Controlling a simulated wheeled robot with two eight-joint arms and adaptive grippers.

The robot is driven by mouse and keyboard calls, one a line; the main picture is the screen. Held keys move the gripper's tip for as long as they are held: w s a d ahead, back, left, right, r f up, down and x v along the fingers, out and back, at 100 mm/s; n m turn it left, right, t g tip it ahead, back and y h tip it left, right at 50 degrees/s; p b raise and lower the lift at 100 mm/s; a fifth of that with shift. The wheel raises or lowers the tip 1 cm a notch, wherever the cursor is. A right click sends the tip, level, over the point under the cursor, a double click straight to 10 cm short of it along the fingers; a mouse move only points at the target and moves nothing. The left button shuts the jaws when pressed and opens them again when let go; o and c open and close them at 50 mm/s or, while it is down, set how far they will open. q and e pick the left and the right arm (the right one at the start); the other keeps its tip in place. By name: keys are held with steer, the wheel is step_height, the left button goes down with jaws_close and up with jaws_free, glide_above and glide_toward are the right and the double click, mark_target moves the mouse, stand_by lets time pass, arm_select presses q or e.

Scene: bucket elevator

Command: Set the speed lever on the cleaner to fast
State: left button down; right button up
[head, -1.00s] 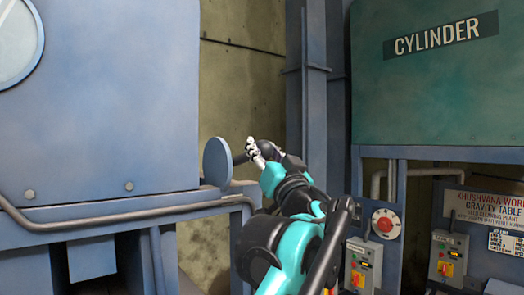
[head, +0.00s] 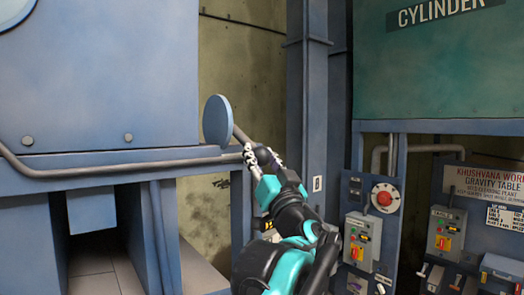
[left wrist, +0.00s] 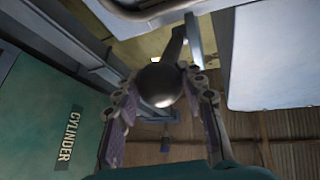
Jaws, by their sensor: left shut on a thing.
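A lever comes out from behind a round blue-grey disc (head: 217,122) at the left machine's corner in the head view. Its rod slants down to the right and ends in a dark ball knob (head: 264,154). My left gripper (head: 250,156) is shut on this knob. In the left wrist view, the knob (left wrist: 160,87) sits between the two fingers of my left gripper (left wrist: 162,100), and the lever rod (left wrist: 174,45) runs up from it. No speed marking is readable beside the lever. My right gripper is out of view.
The blue-grey machine body (head: 100,80) stands left, with a pipe (head: 110,172) along its lower edge. A blue column (head: 313,100) stands behind my arm. At right are a red dial (head: 384,198), switch boxes (head: 445,232) and the green CYLINDER machine (head: 440,70).

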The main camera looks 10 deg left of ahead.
arm_select(q)
steer(key=shift+w+a+f, duration=0.1)
steer(key=shift+f, duration=0.45)
steer(key=c, duration=0.9)
jaws_free()
steer(key=shift+r, duration=0.1)
steer(key=v, duration=1.2)
